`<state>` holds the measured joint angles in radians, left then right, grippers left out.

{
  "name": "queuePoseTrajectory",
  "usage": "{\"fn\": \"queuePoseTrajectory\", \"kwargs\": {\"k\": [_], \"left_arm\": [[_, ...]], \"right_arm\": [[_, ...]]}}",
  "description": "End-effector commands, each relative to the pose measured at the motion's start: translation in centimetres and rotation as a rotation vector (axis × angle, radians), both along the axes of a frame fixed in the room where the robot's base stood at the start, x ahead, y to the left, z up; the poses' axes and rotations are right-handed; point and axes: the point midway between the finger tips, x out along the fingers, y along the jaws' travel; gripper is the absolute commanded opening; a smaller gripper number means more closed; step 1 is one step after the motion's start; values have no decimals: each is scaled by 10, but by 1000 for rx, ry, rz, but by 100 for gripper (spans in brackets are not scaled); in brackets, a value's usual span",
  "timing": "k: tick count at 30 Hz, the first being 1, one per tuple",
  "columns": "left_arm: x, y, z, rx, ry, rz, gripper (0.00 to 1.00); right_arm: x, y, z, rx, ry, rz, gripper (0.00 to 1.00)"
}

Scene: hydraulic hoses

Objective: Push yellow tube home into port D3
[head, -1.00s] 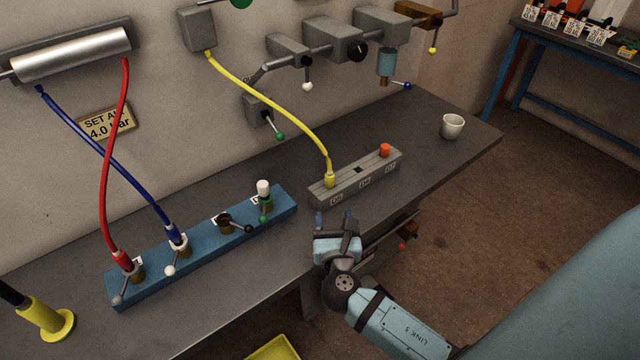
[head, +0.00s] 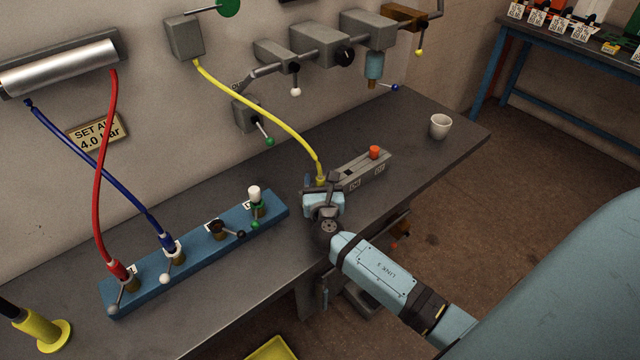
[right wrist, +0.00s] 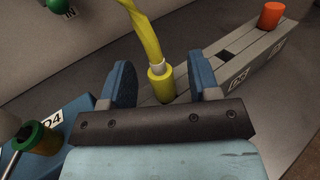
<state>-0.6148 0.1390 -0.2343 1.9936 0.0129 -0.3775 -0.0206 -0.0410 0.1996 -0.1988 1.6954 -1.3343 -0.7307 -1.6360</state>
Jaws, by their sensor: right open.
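The yellow tube (head: 262,109) hangs from a grey wall box, and its yellow end fitting (head: 320,179) stands in the left hole of a small grey block (head: 371,172). In the right wrist view the fitting (right wrist: 161,82) is between the two blue fingers of my right gripper (right wrist: 160,78), which is open with a gap on each side. My right gripper (head: 320,192) hides the block's left end in the head view. The third port from the left on the blue manifold (head: 190,253), apparently D3 (head: 214,226), has a black lever and no tube. My left gripper is out of view.
A red tube (head: 103,180) and a blue tube (head: 95,167) run to the manifold's left ports. A white-capped port (head: 254,194) with a green lever is at its right end. An orange plug (head: 374,152) stands on the grey block. A white cup (head: 440,126) is farther right.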

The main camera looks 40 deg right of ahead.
Motion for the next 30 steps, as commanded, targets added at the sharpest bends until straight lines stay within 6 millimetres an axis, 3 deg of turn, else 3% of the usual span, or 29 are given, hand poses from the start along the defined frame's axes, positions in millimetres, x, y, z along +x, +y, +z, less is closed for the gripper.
{"fn": "queuePoseTrajectory", "kwargs": {"k": [7, 14, 23, 30], "left_arm": [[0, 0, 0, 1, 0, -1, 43], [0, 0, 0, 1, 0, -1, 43], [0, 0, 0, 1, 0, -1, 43], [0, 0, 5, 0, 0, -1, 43]], "right_arm": [[1, -1, 0, 0, 0, 0, 54], [1, -1, 0, 0, 0, 1, 2], [1, -1, 1, 0, -1, 1, 2], [2, -1, 22, 0, -4, 0, 2]]}}
